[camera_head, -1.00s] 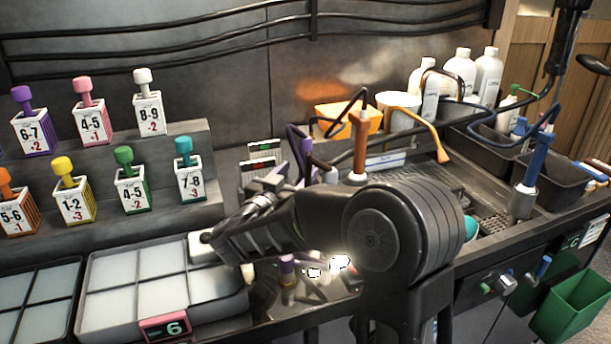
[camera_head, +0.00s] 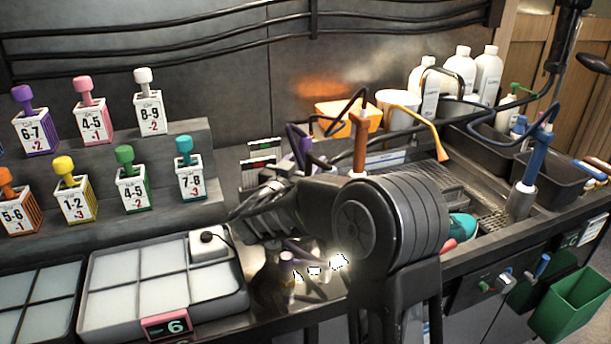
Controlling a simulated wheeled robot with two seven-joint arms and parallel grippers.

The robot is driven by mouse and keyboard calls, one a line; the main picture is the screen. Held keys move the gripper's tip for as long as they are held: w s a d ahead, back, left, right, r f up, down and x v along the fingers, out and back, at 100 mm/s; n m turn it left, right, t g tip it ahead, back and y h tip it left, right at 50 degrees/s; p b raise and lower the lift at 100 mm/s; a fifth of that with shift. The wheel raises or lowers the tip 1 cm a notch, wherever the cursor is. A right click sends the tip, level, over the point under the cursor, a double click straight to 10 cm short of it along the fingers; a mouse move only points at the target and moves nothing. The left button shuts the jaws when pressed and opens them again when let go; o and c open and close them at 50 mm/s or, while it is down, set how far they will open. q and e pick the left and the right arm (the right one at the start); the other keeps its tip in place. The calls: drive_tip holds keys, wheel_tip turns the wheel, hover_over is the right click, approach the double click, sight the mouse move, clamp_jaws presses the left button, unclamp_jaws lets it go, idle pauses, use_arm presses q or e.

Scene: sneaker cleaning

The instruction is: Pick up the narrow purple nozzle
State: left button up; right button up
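A small purple-topped piece (camera_head: 287,258), which looks like the narrow purple nozzle, stands on the dark counter just right of the white-celled tray. Small bright pieces (camera_head: 315,271) sit beside it, too washed out to make out. My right arm fills the middle of the view, with its forearm reaching left and bending down. Its dark gripper (camera_head: 272,284) is low at the counter, right beside the purple-topped piece. The fingers blend into the dark surface, so I cannot tell whether they touch or hold it. My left gripper is not in view.
A tray of pale cells (camera_head: 133,312) with a pink "6" tag lies left of the gripper, a small white box (camera_head: 211,246) on its back corner. Upright purple (camera_head: 305,153), orange (camera_head: 360,145) and blue (camera_head: 534,160) tools stand behind and right. A teal shoe (camera_head: 462,226) shows behind my arm.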

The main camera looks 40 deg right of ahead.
drive_tip(key=shift+c, duration=0.3)
clamp_jaws()
idle(0.5)
